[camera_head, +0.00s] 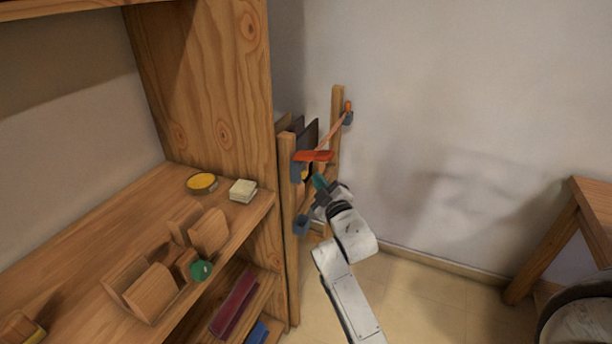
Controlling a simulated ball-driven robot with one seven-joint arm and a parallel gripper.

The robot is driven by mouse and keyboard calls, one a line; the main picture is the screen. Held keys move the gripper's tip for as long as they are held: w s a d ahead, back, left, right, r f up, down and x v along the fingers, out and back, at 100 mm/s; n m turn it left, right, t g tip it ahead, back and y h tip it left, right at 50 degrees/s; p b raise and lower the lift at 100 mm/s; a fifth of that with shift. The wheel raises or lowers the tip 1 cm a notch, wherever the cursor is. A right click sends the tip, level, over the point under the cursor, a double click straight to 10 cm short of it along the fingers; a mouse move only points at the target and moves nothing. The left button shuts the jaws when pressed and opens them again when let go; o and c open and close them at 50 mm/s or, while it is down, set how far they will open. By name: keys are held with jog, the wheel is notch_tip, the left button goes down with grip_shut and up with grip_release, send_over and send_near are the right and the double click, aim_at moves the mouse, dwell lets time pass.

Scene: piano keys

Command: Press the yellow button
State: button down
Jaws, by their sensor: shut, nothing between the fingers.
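A round yellow disc (201,183) with a dark rim lies on the upper shelf, near its back panel. It looks like the yellow button, but I cannot be sure. A small yellow patch also shows close to the wooden post beside my gripper, too small to make out. My gripper (319,183) is shut and empty, right of the shelf unit, in front of the wooden frame and just below an orange-red bar (314,156). It is well to the right of the yellow disc. Whether its tips touch anything is hard to tell.
The wooden frame (337,130) has dark panels and blue-grey brackets. A wooden table (596,205) stands right. Floor between is clear.

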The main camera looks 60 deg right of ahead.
jog(key=shift+w+f+b, duration=0.1)
jog(key=shift+w+b, duration=0.25)
jog(key=shift+b, duration=0.4)
jog(key=shift+w, duration=0.1)
dwell(0.5)
jog(key=shift+w+a+b, duration=0.1)
jog(key=shift+w+b, duration=0.4)
jog(key=shift+b, duration=0.25)
dwell(0.7)
jog(key=shift+s+r+p, duration=0.25)
jog(key=shift+s+p, duration=0.05)
jog(key=shift+p, duration=0.45)
jog(key=shift+s+f+p, duration=0.15)
jog(key=shift+s+p, duration=0.5)
jog(key=shift+p, duration=0.2)
